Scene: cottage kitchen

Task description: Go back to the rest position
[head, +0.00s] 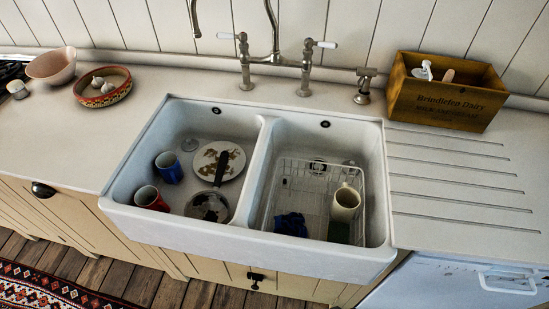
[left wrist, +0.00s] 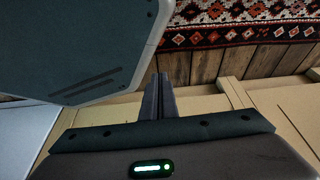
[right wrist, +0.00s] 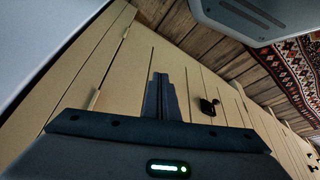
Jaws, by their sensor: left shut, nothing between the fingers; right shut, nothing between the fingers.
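My left gripper (left wrist: 158,97) is shut and empty in the left wrist view, over the wooden floor and cream cabinet fronts. My right gripper (right wrist: 160,95) is shut and empty in the right wrist view, in front of the cream cabinet doors (right wrist: 125,75). Neither gripper shows in the head view. No object touches either gripper in the wrist views.
A white double sink (head: 250,232) holds mugs, plates and a wire rack (head: 300,180). A wooden box (head: 445,92), a patterned bowl (head: 103,87) and a pink bowl (head: 50,66) stand on the counter. A patterned rug (left wrist: 225,22) lies on the floor.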

